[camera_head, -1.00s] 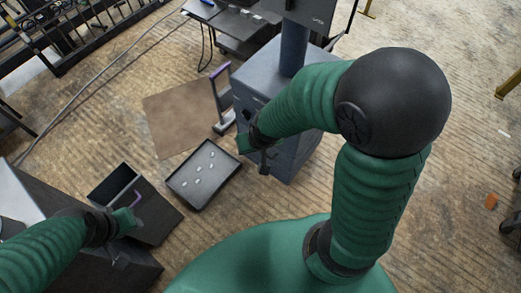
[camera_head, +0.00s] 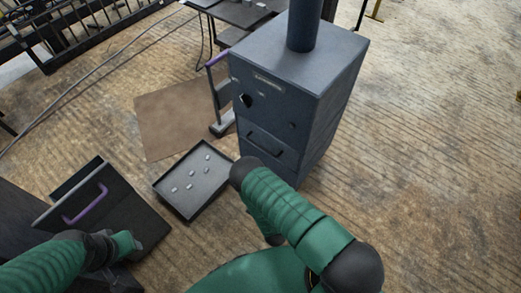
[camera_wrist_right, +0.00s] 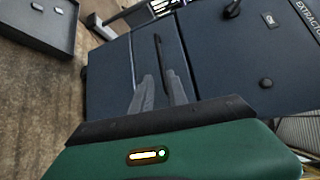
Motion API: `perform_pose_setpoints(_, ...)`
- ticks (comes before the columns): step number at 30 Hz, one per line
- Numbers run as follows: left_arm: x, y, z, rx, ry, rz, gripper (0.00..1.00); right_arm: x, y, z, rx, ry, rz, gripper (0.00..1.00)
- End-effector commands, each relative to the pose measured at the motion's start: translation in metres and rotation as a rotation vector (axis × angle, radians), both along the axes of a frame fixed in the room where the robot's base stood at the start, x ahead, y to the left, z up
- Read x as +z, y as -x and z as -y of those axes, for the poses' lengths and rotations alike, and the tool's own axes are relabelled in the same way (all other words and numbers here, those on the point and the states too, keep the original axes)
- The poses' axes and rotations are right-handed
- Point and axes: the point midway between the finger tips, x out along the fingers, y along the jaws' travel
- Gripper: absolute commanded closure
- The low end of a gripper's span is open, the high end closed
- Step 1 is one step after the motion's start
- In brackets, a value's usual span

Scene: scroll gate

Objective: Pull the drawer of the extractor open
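The extractor (camera_head: 300,75) is a blue-grey cabinet with a pipe on top, right of centre in the head view. Its drawer front, with a dark bar handle (camera_head: 264,145), is low on the near face and looks closed. In the right wrist view the handle (camera_wrist_right: 161,55) stands just beyond my right gripper (camera_wrist_right: 160,80). The two grey fingers are apart, pointing at the handle; I cannot tell whether they touch it. In the head view the right fingers are hidden by my arm. My left gripper (camera_head: 132,246) is at lower left, away from the extractor; its fingers are unclear.
A black tray (camera_head: 160,187) with several small pale pieces lies on the floor left of the extractor. A dark bin with a purple handle (camera_head: 86,204) is by my left arm. A purple-handled stand (camera_head: 218,95) is beside the extractor. Floor to the right is clear.

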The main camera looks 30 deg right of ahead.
Motion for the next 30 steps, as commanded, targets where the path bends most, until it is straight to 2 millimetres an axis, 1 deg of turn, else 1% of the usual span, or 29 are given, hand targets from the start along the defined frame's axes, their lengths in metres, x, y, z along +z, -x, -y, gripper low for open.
perform_pose_setpoints(1,-0.007,0.0,0.0,0.0,0.0,0.0,0.64,-0.004,-0.011,0.004,0.001,0.002,0.005,0.81)
perform_pose_setpoints(9,-0.034,0.0,0.0,0.0,0.0,0.0,0.64,-0.016,-0.076,0.03,0.002,0.002,0.004,0.81)
perform_pose_setpoints(15,-0.051,0.0,0.0,0.0,0.0,-0.001,0.64,-0.022,-0.118,0.047,0.001,0.001,0.001,0.81)
perform_pose_setpoints(18,-0.055,0.0,0.0,0.0,0.0,-0.001,0.64,-0.023,-0.132,0.053,0.001,0.001,0.001,0.81)
perform_pose_setpoints(21,-0.057,0.0,0.0,0.0,0.0,-0.001,0.64,-0.023,-0.138,0.056,0.0,0.001,-0.002,0.81)
perform_pose_setpoints(29,-0.056,0.0,0.0,0.0,0.0,-0.001,0.64,-0.022,-0.139,0.056,0.001,0.001,-0.003,0.81)
perform_pose_setpoints(30,-0.056,0.0,0.0,0.0,0.0,-0.001,0.64,-0.022,-0.139,0.056,0.001,0.001,-0.003,0.86)
